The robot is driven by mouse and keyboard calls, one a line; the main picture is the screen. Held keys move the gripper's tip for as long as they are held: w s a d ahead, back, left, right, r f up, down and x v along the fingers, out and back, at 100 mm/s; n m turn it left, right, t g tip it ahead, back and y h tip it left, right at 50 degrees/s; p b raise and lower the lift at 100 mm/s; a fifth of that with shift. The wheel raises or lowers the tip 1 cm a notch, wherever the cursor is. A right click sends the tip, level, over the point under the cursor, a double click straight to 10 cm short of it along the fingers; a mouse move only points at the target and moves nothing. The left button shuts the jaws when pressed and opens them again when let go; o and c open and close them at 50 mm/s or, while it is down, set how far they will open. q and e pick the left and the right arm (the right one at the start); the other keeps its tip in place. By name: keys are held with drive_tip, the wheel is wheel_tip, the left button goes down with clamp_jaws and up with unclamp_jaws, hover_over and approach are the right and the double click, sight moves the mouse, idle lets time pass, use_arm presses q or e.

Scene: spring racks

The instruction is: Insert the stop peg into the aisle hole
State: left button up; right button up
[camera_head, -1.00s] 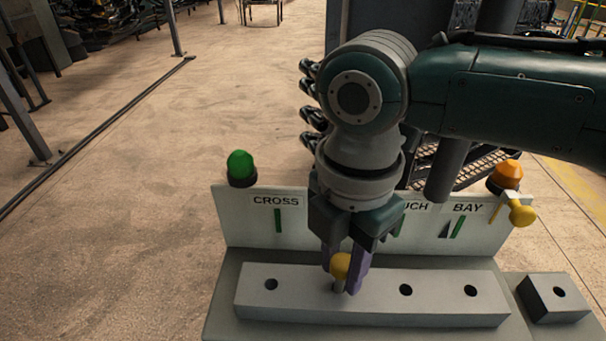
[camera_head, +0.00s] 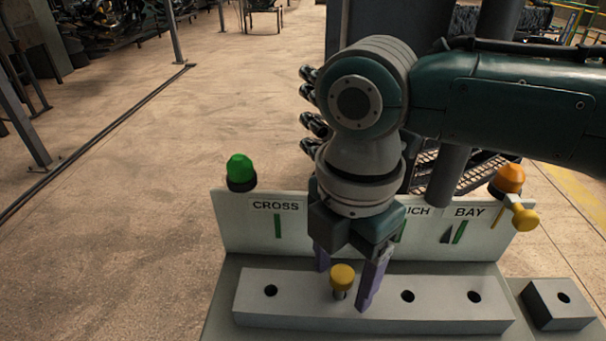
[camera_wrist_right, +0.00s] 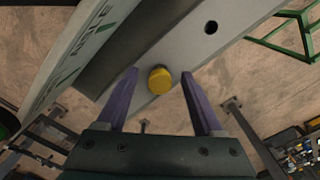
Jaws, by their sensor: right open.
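The stop peg (camera_head: 342,276) has a yellow knob and stands in the second hole from the left of the grey block, below the label board; its shank is mostly hidden. In the right wrist view the peg's knob (camera_wrist_right: 160,80) lies between the fingers, with a gap on each side. My right gripper (camera_head: 344,284) is open around the peg, its purple fingers touching nothing that I can make out. The label of the aisle hole is hidden behind my right gripper. My left gripper is not in view.
The grey block (camera_head: 420,313) has open holes left and right of the peg. The label board (camera_head: 241,228) behind carries a green lamp (camera_head: 240,171), an orange lamp (camera_head: 509,179) and a yellow knob (camera_head: 525,217). A small holed block (camera_head: 557,309) sits at right.

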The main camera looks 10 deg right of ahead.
sight(342, 272)
wheel_tip(342, 272, up, 8)
drive_tip(key=b, duration=0.2)
drive_tip(key=shift+r+b, duration=0.25)
drive_tip(key=shift+b, duration=0.1)
drive_tip(key=shift+r, duration=0.45)
